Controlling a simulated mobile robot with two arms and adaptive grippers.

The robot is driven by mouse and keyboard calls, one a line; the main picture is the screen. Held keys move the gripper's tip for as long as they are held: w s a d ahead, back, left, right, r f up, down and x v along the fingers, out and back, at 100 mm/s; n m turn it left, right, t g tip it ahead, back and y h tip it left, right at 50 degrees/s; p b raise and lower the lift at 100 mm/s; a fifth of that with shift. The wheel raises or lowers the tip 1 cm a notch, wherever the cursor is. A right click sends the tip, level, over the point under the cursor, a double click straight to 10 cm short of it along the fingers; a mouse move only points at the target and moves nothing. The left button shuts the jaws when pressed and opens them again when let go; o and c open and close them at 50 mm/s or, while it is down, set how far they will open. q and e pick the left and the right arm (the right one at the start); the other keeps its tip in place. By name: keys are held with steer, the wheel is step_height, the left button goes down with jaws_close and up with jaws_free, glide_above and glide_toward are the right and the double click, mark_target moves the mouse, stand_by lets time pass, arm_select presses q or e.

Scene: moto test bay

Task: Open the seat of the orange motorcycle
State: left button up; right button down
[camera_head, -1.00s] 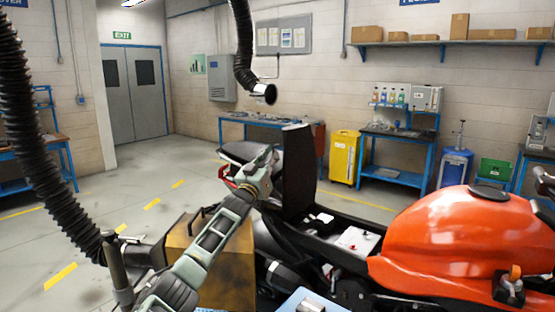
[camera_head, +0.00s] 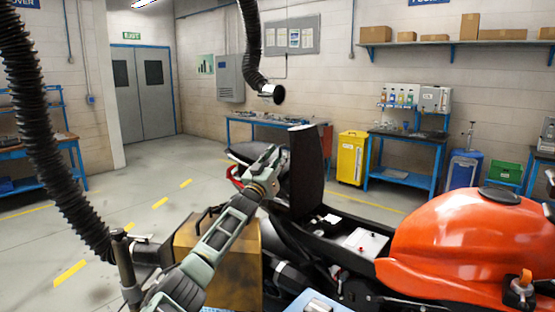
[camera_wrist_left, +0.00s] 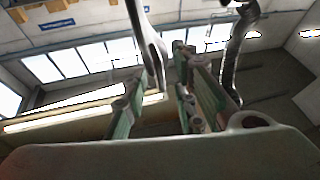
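The orange motorcycle (camera_head: 455,238) stands at the right with its orange tank towards me. Its seat (camera_head: 306,172) is a dark panel standing upright, tilted up from the bike. Below it the under-seat bay is exposed, with a white box (camera_head: 366,242) inside. My right gripper is out of view.
A brown-yellow box (camera_head: 225,262) stands behind my left arm. A black hose (camera_head: 45,130) hangs at the left, and another hose (camera_head: 252,50) hangs above the seat. A yellow cabinet (camera_head: 352,158) and blue workbenches line the back wall. Floor at the left is clear.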

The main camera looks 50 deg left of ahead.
arm_select(q)
steer(key=shift+v, duration=0.8)
steer(key=v, duration=1)
steer(key=shift+s, duration=0.3)
steer(key=shift+d, duration=0.1)
